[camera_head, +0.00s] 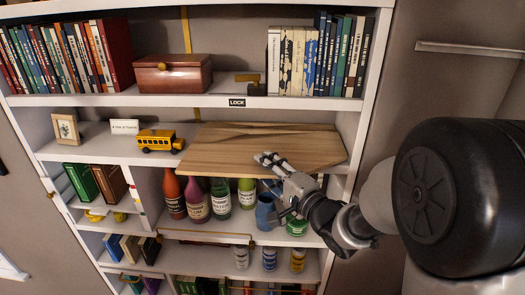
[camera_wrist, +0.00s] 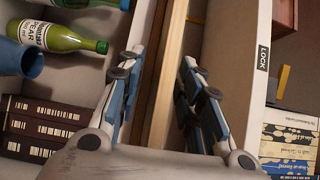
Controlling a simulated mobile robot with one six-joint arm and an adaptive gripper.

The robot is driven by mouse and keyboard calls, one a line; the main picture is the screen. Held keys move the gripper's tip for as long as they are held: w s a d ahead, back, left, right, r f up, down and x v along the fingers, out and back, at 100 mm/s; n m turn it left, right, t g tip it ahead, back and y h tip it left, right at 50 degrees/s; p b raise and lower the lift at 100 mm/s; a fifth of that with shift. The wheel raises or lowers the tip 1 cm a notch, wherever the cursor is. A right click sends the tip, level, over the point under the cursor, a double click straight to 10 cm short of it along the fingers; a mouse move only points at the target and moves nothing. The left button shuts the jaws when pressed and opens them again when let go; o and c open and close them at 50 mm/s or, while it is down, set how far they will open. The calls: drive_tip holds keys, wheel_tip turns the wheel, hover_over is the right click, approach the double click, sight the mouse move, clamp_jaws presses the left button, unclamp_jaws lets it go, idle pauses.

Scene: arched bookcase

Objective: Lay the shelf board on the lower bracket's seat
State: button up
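The shelf board (camera_head: 260,145) is a wide light-brown wooden plank with darker grain, at the middle level of the bookcase. It reaches out over the tops of the bottles below. My gripper (camera_head: 268,160) is at its front edge, right of the middle, with finger parts showing over the top face.
Bottles (camera_head: 197,200) and a blue jug (camera_head: 265,212) stand below the board. A toy bus (camera_head: 160,141) is on the shelf close to its left. A wooden box (camera_head: 173,74) and books (camera_head: 320,55) fill the shelf above. Brass rails (camera_head: 205,240) run lower down.

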clamp_jaws()
idle(0.3)
idle(0.4)
